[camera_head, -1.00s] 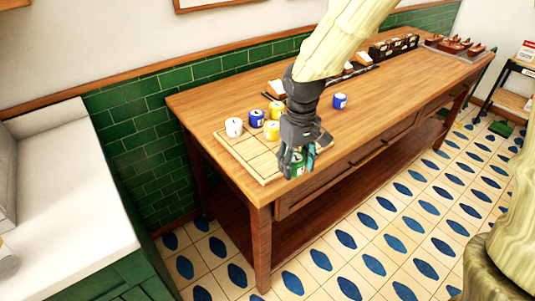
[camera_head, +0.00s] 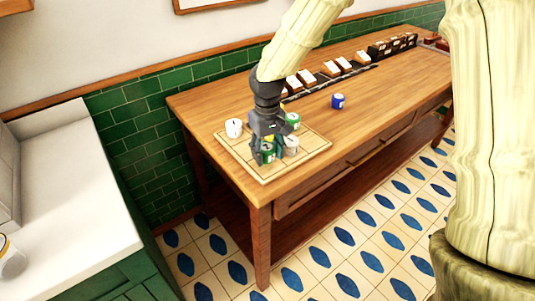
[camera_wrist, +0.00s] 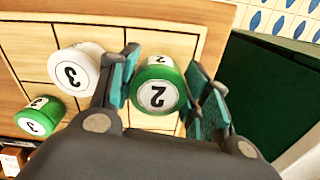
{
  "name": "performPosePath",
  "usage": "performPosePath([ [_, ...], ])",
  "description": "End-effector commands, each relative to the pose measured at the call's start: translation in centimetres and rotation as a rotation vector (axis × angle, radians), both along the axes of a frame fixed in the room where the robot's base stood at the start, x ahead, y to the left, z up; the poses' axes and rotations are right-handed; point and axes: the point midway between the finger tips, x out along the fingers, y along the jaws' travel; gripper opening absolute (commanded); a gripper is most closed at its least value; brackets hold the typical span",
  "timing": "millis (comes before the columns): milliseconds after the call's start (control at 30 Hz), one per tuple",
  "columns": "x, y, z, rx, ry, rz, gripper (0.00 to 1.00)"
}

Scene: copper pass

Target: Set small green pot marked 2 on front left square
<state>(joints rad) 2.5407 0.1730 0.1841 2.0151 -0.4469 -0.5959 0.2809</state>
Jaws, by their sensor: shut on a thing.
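The small green pot marked 2 (camera_wrist: 157,92) has a white top and sits between the two teal-padded fingers of my gripper (camera_wrist: 166,97) in the wrist view. In the head view my gripper (camera_head: 267,154) points down, shut on the green pot (camera_head: 269,152), over the left front part of the squared wooden board (camera_head: 264,178). Whether the pot touches the board or hangs just above it I cannot tell. The square under it is partly hidden by the pot and fingers.
Another white pot (camera_head: 234,127) stands at the board's back left. A blue pot (camera_head: 338,101) stands off the board on the wooden table (camera_head: 400,100).

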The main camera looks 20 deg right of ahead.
Motion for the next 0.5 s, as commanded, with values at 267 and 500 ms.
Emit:
performPosePath([
  [267, 0.0, 0.0, -1.6, 0.0, -0.001, 0.0, 0.2],
  [500, 0.0, 0.0, -1.8, 0.0, -0.001, 0.0, 0.2],
])
